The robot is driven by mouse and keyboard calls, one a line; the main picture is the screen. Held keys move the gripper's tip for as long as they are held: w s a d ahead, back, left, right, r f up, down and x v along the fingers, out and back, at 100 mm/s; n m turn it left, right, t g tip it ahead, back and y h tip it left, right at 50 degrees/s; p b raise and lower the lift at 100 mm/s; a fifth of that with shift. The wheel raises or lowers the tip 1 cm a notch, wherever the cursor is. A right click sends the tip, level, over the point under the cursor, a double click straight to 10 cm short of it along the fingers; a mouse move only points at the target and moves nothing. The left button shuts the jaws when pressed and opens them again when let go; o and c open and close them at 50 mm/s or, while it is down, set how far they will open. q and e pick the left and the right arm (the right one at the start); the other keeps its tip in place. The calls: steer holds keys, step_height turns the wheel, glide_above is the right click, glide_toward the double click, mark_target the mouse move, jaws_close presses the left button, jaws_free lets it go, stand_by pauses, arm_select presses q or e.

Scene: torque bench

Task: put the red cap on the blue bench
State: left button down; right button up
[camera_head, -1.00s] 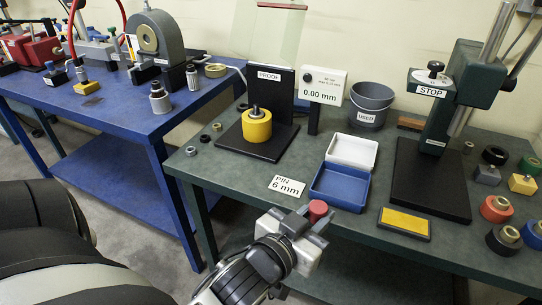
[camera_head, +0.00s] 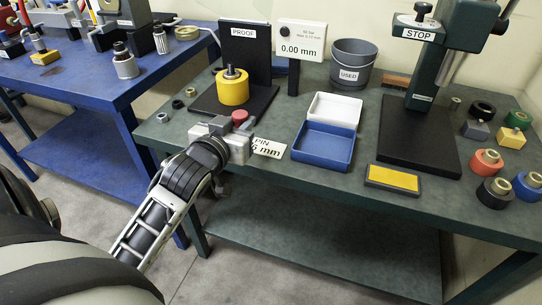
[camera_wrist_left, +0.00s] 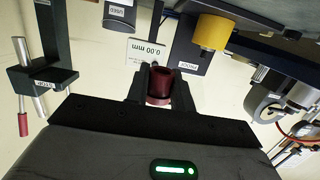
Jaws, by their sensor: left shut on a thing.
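My left gripper (camera_head: 240,127) is shut on the red cap (camera_head: 240,117), a small red cylinder that shows above the fingers. The wrist view shows the cap (camera_wrist_left: 160,86) between the two dark fingers, with a round hollow in its end. In the head view the gripper is over the front left part of the green bench (camera_head: 330,180), near the pin sign. The blue bench (camera_head: 110,82) stands to the left, apart from the gripper, with a clear strip along its right front edge. My right gripper is not in view.
A yellow cylinder (camera_head: 233,88) sits on the black proof stand (camera_head: 262,101) just behind the gripper. The blue tray (camera_head: 322,145) and pin sign (camera_head: 268,148) lie to the right. Grey fittings, such as one grey cylinder (camera_head: 125,66), stand on the blue bench.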

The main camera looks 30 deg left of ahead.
arm_select(q)
steer(key=b, duration=0.1)
glide_above(271, 162)
steer(key=f, duration=0.5)
steer(key=shift+s+a+f, duration=0.25)
steer(key=shift+a+f, duration=0.1)
steer(key=f, duration=0.2)
steer(key=f+b, duration=0.1)
steer(key=shift+w+d, duration=0.3)
steer(key=shift+d, duration=0.05)
steer(key=shift+f, duration=0.55)
steer(key=shift+f, duration=0.3)
steer(key=c, duration=1.2)
jaws_free()
